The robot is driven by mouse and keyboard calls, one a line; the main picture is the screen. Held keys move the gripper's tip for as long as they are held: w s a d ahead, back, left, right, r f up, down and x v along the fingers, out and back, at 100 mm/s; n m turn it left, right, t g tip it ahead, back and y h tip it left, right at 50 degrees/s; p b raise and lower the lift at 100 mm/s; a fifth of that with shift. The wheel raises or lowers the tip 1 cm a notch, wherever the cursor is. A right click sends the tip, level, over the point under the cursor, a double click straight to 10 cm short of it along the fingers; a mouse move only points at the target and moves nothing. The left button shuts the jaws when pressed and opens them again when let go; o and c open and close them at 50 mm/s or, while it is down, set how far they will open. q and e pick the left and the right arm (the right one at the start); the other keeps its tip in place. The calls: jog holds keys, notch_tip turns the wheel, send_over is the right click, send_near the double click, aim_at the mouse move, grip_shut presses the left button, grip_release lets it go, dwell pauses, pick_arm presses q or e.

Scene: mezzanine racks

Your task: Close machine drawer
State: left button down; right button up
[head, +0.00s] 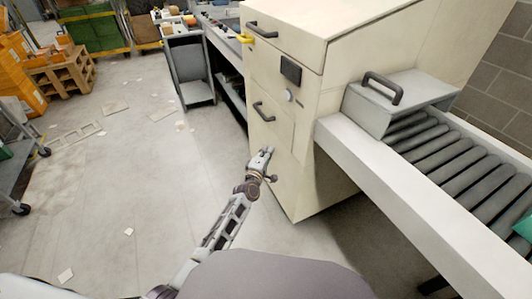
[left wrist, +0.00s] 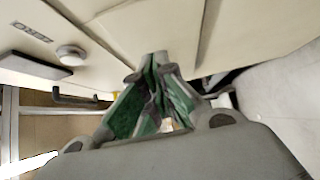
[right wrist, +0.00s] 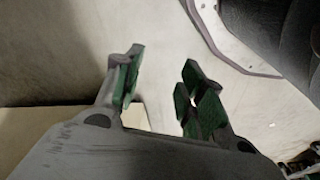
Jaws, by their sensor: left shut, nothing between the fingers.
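The cream machine (head: 300,175) stands right of centre in the head view. Its front has a dark upper handle (head: 262,30), a dark panel (head: 291,70), a round knob (head: 290,96) and a lower handle (head: 263,111). I cannot tell how far any drawer stands out. My left gripper (head: 265,153) is shut and empty, close to the machine front just below the lower handle; contact is unclear. In the left wrist view its fingertips (left wrist: 155,62) meet before the cream front, with the knob (left wrist: 71,53) and a handle (left wrist: 75,97) at left. My right gripper (right wrist: 160,75) is open and empty.
A roller conveyor (head: 440,155) with a grey handled cover (head: 400,98) adjoins the machine's right side. A bench (head: 225,50) stands behind it. Wooden pallets (head: 68,72) and a wheeled cart (head: 15,150) are at left. The floor between is mostly open, with scattered scraps.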

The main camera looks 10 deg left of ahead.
pick_arm(q)
jog(key=shift+s+a, duration=0.15)
jog(key=shift+s, duration=0.6)
pick_arm(e)
jog(key=shift+w+d+f, duration=0.15)
jog(key=shift+f, duration=0.2)
jog(key=shift+w+d+f, duration=0.1)
jog(key=shift+f, duration=0.25)
jog(key=shift+s, duration=0.35)
